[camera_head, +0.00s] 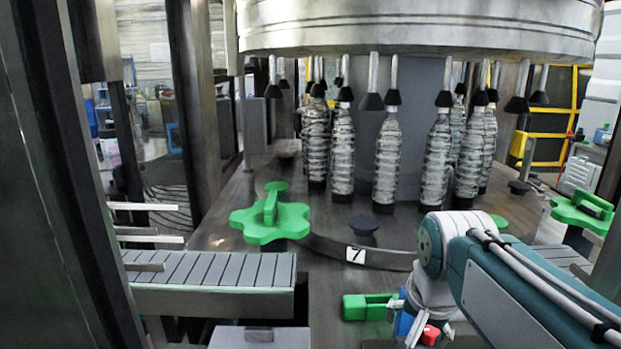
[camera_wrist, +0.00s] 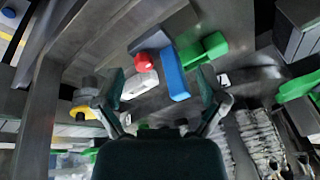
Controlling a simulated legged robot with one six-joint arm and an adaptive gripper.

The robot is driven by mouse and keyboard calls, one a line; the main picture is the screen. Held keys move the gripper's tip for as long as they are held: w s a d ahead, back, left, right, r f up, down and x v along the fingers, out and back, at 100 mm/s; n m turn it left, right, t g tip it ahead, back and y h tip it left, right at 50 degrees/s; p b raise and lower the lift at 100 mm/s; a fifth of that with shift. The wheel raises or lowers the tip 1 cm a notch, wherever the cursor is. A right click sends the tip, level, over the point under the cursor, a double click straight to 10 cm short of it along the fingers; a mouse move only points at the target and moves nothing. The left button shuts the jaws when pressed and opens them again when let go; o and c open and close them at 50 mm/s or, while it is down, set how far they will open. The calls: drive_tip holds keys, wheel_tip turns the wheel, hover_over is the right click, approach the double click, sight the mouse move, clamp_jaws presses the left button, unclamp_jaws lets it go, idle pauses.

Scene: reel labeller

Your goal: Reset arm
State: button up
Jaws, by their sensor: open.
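My gripper (camera_wrist: 162,90) is open in the wrist view, its two dark fingertips spread apart with nothing clasped between them. Beyond the fingers lie a blue bar (camera_wrist: 172,73), a red rounded piece (camera_wrist: 143,61) and a green block (camera_wrist: 205,48). In the head view my grey and teal arm reaches in from the lower right and bends downward. The green block (camera_head: 365,306), the blue piece (camera_head: 405,323) and the red piece (camera_head: 430,334) show beside and below the wrist. My fingers are not clearly visible there.
A round machine table carries several clear bottles (camera_head: 388,160) under a large metal drum (camera_head: 420,25). A green star wheel (camera_head: 270,221) sits at its left, another (camera_head: 583,211) at the right. A slatted conveyor (camera_head: 210,270) runs at lower left. A dark post (camera_head: 75,150) stands left.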

drive_tip(key=s+f+n+t, duration=0.2)
drive_tip(key=s+f+n, duration=0.4)
drive_tip(key=s, duration=0.4)
drive_tip(key=shift+s+n, duration=0.3)
drive_tip(key=shift+s, duration=0.1)
